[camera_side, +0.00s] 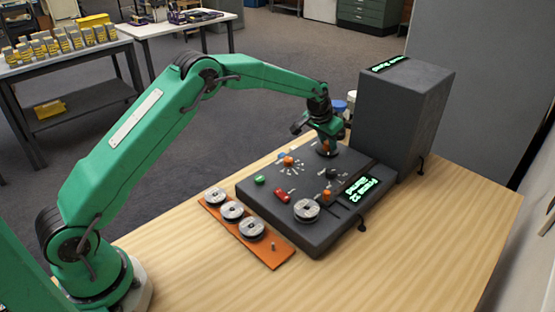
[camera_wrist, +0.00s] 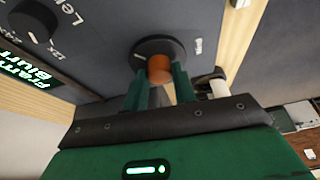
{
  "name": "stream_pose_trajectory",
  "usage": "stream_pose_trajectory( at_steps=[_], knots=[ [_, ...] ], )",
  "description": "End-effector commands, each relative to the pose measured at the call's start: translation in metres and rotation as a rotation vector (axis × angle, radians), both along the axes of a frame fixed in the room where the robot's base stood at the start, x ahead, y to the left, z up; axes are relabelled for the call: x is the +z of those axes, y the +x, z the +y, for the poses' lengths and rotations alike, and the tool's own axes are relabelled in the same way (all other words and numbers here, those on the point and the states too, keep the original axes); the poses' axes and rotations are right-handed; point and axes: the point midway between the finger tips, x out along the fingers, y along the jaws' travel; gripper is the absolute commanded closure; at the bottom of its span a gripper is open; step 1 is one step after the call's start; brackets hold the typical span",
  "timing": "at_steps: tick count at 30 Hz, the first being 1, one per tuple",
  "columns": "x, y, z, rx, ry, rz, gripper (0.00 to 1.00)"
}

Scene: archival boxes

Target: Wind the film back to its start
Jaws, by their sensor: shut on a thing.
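My gripper (camera_side: 326,130) is over the far end of the dark grey console (camera_side: 268,187). In the wrist view my gripper (camera_wrist: 159,84) has its two green fingers shut around the orange knob (camera_wrist: 160,66) of a dark round dial or crank. The knob shows only partly in the side view (camera_side: 328,146). A grey film reel (camera_side: 306,209) sits on the console's near end. A display (camera_side: 363,188) on the console has glowing green text that appears to read "Frame 12" and "Blurred".
An orange tray (camera_side: 268,262) with several grey reels and a bare peg lies left of the console. A tall dark box (camera_side: 402,115) stands behind it. Orange, green, red and black controls dot the console. The table's front right (camera_side: 420,260) is clear.

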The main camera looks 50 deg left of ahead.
Motion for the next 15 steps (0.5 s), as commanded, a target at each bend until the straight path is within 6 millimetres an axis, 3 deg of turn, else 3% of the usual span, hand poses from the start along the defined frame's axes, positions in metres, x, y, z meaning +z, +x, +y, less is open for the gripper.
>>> stream_pose_trajectory(
  at_steps=[15],
  knots=[
    [-0.0003, -0.0001, -0.0014, 0.218, -0.090, 0.010, 0.95]
  ],
)
